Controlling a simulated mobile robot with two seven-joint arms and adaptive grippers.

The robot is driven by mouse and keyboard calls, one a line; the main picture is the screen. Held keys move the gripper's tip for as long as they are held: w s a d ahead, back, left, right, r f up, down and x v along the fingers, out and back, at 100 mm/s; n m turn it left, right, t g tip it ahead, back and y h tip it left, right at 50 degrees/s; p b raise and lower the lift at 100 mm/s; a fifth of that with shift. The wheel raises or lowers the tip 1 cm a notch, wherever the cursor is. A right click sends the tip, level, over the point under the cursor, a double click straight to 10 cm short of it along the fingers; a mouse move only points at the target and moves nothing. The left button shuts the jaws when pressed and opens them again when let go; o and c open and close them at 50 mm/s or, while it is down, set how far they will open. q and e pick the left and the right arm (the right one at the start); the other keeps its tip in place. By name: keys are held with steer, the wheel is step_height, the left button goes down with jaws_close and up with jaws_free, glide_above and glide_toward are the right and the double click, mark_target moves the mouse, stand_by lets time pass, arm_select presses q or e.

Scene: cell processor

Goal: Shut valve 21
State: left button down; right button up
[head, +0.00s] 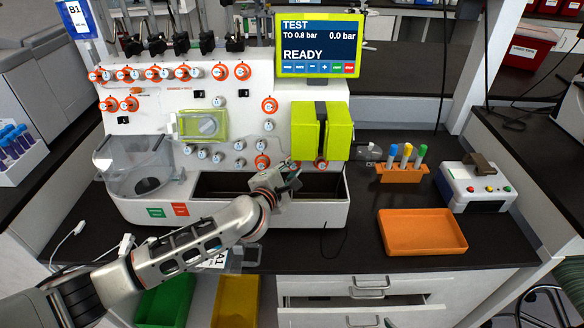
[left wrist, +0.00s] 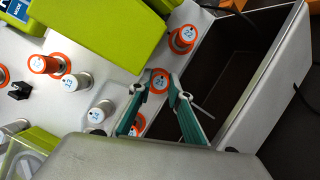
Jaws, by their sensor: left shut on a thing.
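A round valve knob with an orange ring and a white numbered cap (left wrist: 160,79) sits between my left gripper's fingertips (left wrist: 167,88) in the left wrist view; its number is too small to read surely. The teal fingers are shut on its sides. In the head view my left gripper (head: 289,176) is at the panel's lower edge, below the green block, and hides this knob. One orange-ringed knob (head: 262,161) is just left of the gripper and another (head: 320,163) just right. My right gripper is not in view.
The white processor panel (head: 240,105) carries several other knobs. A green block (head: 335,130) sticks out above the gripper. An open dark bin (head: 220,185) lies below the knobs. The screen (head: 320,45) reads READY, 0.0 bar. An orange tray (head: 422,232) is at right.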

arm_select(q)
steer(key=shift+m, duration=0.4)
steer(key=c, duration=1.9)
jaws_free()
steer(key=shift+v, duration=4.05)
steer(key=shift+w, duration=0.1)
